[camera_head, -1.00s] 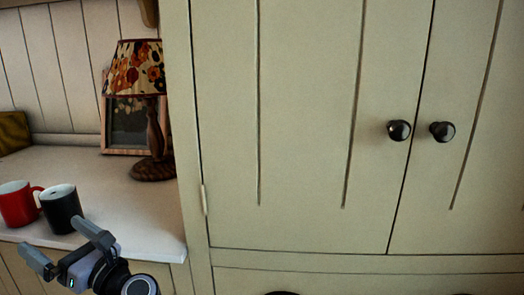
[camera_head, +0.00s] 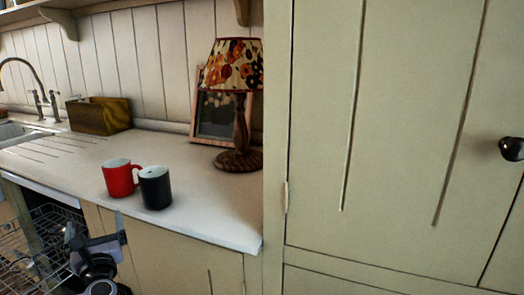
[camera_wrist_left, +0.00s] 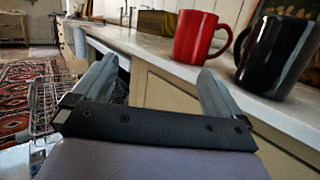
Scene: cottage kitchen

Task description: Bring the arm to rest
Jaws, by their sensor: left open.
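My left gripper (camera_head: 95,240) is low at the left in the head view, in front of the cabinet below the counter edge. It is open and empty. In the left wrist view its two fingers (camera_wrist_left: 155,90) stand apart with nothing between them. A red mug (camera_head: 119,178) and a black mug (camera_head: 155,187) stand upright side by side on the counter (camera_head: 215,205), above and to the right of the gripper. The red mug (camera_wrist_left: 197,36) and the black mug (camera_wrist_left: 277,55) also show beyond the fingers in the left wrist view. My right gripper is not in view.
A lamp (camera_head: 240,135) and a picture frame (camera_head: 213,120) stand at the back of the counter. A wooden box (camera_head: 98,115) is near the sink (camera_head: 18,132). An open dishwasher rack (camera_head: 35,250) is at the lower left. A tall cupboard (camera_head: 390,130) fills the right.

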